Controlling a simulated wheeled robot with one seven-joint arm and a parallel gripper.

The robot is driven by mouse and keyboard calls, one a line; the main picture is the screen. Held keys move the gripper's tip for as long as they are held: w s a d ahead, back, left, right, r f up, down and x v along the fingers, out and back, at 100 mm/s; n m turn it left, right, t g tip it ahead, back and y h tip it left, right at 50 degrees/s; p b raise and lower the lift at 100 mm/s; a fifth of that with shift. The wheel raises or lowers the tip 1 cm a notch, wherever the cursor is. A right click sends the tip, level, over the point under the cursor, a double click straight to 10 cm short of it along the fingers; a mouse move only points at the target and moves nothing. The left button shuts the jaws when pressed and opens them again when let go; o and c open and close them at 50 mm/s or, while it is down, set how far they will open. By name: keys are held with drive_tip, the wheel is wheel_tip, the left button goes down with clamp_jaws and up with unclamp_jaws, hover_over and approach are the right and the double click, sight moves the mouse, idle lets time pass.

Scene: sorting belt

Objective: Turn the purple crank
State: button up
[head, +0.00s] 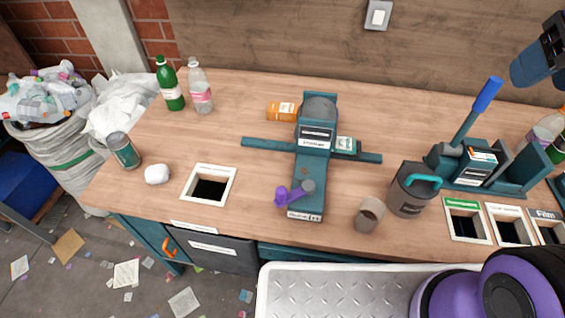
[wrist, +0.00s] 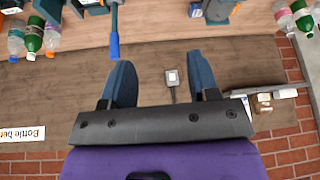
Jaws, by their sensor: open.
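The purple crank (head: 290,195) is a short arm with an upright knob. It is fixed to the near end of a teal device (head: 312,165) on the wooden bench and is unobstructed in the head view. It cannot be made out in the wrist view. My gripper (wrist: 160,62) shows in the wrist view with its two blue fingers spread wide and nothing between them. Behind the fingers are the bench back and the wall with a switch. In the head view only part of it seems to show at the upper right edge, well away from the crank.
A blue-handled lever press (head: 487,95) stands to the right. A dark mug (head: 408,192) and a grey cup (head: 369,215) stand right of the crank. An orange bottle (head: 282,111) lies beside the device. Bench to the crank's left is clear up to a white-framed hole (head: 228,187).

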drive_tip(key=w+a+f+n+g+y, duration=0.2)
drive_tip(key=w+a+f, duration=0.2)
drive_tip(key=w+a, duration=0.25)
drive_tip(key=n+g+h, duration=0.2)
drive_tip(key=n+g, duration=0.1)
drive_tip(key=n, duration=0.3)
approach(281, 189)
drive_tip(key=shift+w+d, duration=0.1)
drive_tip(key=shift+w, duration=0.05)
drive_tip(key=shift+a+f, duration=0.25)
drive_tip(key=shift+f, duration=0.35)
wheel_tip(281, 189, down, 10)
drive_tip(key=shift+f, duration=0.2)
clamp_jaws()
